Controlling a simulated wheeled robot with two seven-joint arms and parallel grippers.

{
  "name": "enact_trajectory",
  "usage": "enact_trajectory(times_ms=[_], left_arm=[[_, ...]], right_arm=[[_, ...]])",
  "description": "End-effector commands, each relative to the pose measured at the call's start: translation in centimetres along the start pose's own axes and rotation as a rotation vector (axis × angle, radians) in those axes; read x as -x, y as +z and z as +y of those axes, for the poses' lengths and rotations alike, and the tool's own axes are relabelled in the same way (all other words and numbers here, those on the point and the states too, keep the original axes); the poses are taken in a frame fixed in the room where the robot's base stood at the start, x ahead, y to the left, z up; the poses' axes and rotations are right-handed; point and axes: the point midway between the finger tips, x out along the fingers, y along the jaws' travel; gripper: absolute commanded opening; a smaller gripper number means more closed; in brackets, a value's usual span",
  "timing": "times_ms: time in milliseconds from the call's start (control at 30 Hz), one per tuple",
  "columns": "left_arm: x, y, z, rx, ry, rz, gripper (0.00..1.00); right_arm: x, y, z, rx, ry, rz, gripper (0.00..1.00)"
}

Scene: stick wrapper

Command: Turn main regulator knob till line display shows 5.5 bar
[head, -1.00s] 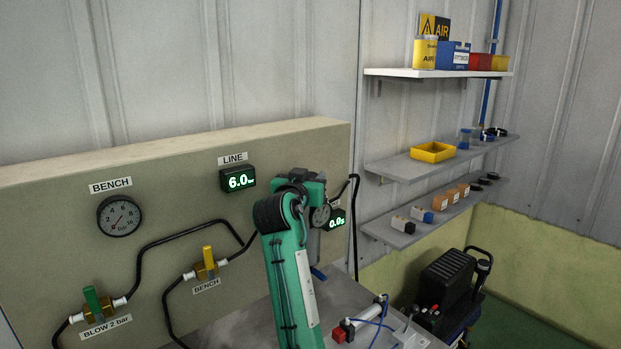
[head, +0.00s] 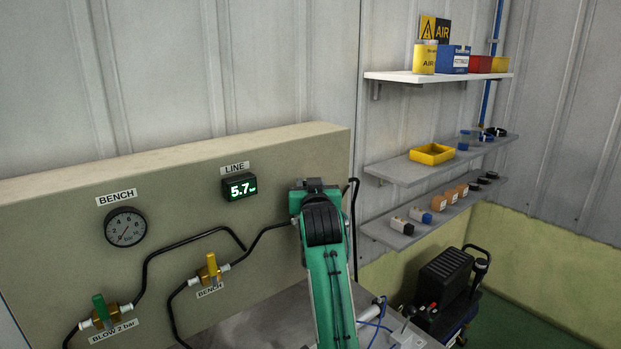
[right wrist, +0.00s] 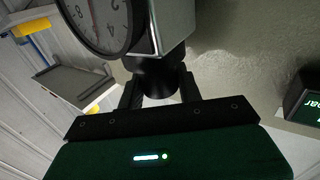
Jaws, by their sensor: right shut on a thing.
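The line display (head: 239,186) on the panel reads 5.7 in green digits. My right arm reaches up to the right end of the panel and hides the regulator in the head view. In the right wrist view the black regulator knob (right wrist: 158,76) sits below a silver body with a round gauge (right wrist: 105,22). My right gripper (right wrist: 160,92) is shut on the knob, one finger on each side. A dark display at the right edge of the wrist view (right wrist: 303,95) is only partly in view. My left gripper is not in view.
The panel carries a bench gauge (head: 126,227), a yellow bench valve (head: 209,268) and a green blow valve (head: 102,310), joined by black hoses. Shelves with bins (head: 432,154) are on the wall at right. A black compressor (head: 447,280) stands on the floor.

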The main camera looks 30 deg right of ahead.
Motion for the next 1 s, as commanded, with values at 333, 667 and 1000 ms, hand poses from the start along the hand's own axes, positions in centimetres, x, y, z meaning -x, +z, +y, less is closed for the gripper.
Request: enact_trajectory(times_ms=[333,667,1000], left_arm=[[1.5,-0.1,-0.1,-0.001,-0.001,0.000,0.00],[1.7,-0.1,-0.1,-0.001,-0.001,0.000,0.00],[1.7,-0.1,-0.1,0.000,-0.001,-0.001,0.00]], right_arm=[[-0.1,0.0,0.1,0.003,-0.139,-0.002,0.13],[-0.1,0.0,0.0,0.001,-0.170,-0.001,0.13],[-0.1,0.1,0.0,0.001,-0.170,-0.001,0.53]])
